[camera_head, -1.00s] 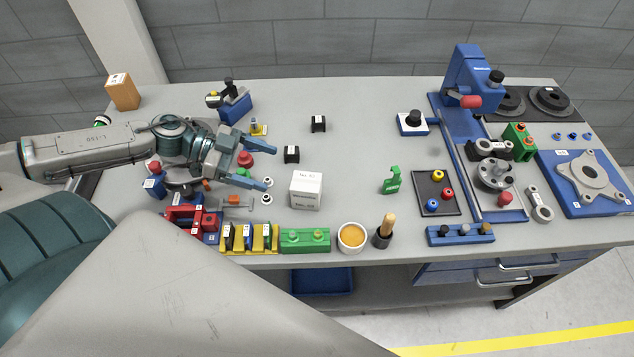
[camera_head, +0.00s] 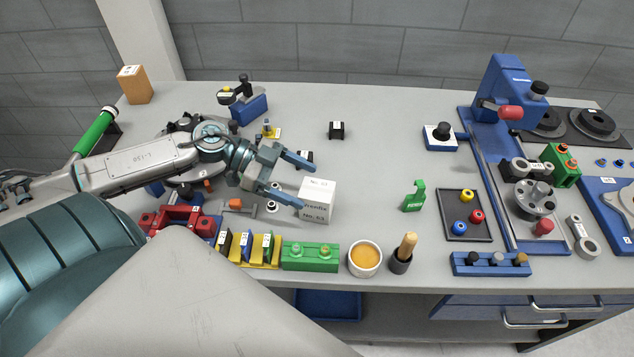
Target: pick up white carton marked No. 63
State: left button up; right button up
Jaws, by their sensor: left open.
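The white carton (camera_head: 318,203) marked No. 63 stands upright on the grey bench, left of the bench's middle. My left gripper (camera_head: 306,183) reaches in from the left, with its two blue fingers apart. The fingertips are close to the carton's left and far sides in the picture. The near fingertip overlaps the carton's left edge; I cannot tell whether it touches. My right gripper is not in view.
Near the carton stand a green block (camera_head: 309,258), a cup with orange contents (camera_head: 365,258) and a brush-like tool in a dark holder (camera_head: 402,254). A green bracket (camera_head: 414,196) stands to the right. A black block (camera_head: 337,130) lies behind. Bench between carton and bracket is clear.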

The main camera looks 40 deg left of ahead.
aim_at(317, 189)
pick_arm(q)
jog(key=shift+w+x, duration=0.15)
jog(key=shift+x, duration=0.95)
jog(key=shift+w+x, duration=0.2)
jog(key=shift+x, duration=0.9)
jog(key=shift+w+d+f+p, duration=0.15)
jog(key=shift+d+f+p, duration=0.05)
jog(key=shift+d+f, duration=0.2)
jog(key=shift+w+d+f+p, duration=0.2)
jog(key=shift+d+f, duration=0.05)
jog(key=shift+d, duration=0.1)
jog(key=c, duration=1.3)
